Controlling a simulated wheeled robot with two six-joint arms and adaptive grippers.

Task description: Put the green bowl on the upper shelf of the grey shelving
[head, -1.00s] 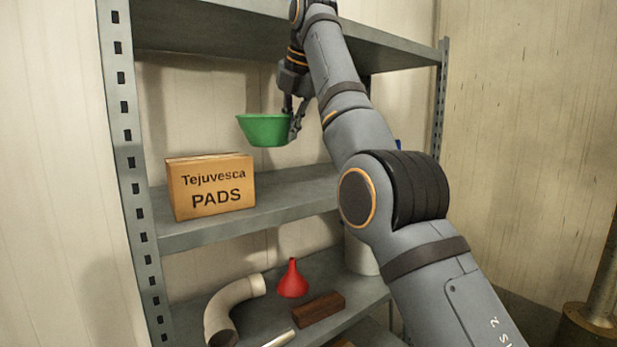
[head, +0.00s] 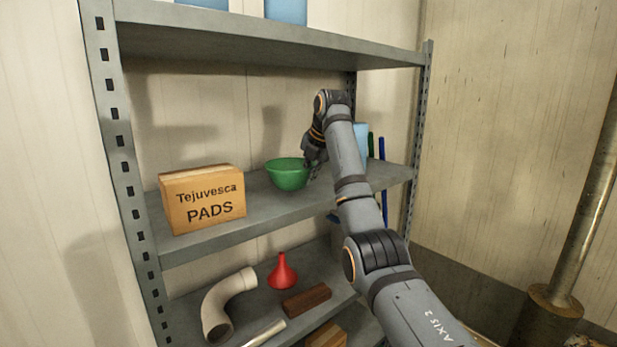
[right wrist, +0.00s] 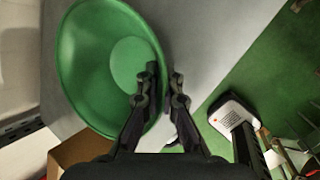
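The green bowl (head: 288,174) is upright at the middle board of the grey shelving (head: 215,228), to the right of the cardboard box. I cannot tell whether its base touches the board. My right gripper (head: 315,172) is at the bowl's right rim. In the right wrist view the fingers (right wrist: 164,78) straddle the rim of the bowl (right wrist: 92,60), one inside and one outside, close together and apparently pinching it. My left gripper is not in view.
A box marked PADS (head: 203,198) stands left of the bowl. A light blue item (head: 360,143) and upright coloured rods stand to the right, behind my arm. The top board (head: 260,40) is overhead. A red funnel (head: 282,272), pipe elbow (head: 222,310) and brown block (head: 307,299) lie below.

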